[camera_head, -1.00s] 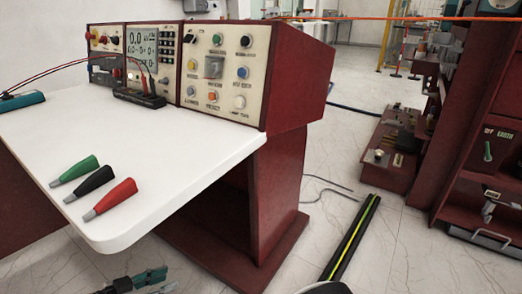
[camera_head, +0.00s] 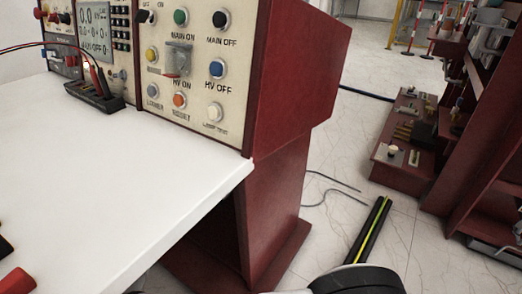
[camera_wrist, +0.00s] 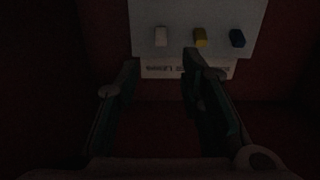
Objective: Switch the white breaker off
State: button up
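In the dim wrist view, a light panel (camera_wrist: 200,14) carries three small switches in a row. The right fingertip reaches up near the yellow switch in the picture; contact cannot be told. I cannot make out these breakers in the head view.
A white tabletop (camera_head: 110,175) fills the left of the head view. A control panel (camera_head: 200,72) with buttons stands at its back in a dark red console (camera_head: 300,70). A black and yellow strip (camera_head: 370,230) lies on the floor. Red equipment (camera_head: 470,130) stands at right.

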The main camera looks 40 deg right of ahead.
jog(key=x, duration=1)
jog(key=shift+w+d, duration=0.2)
jog(key=shift+d, duration=0.1)
grip_shut()
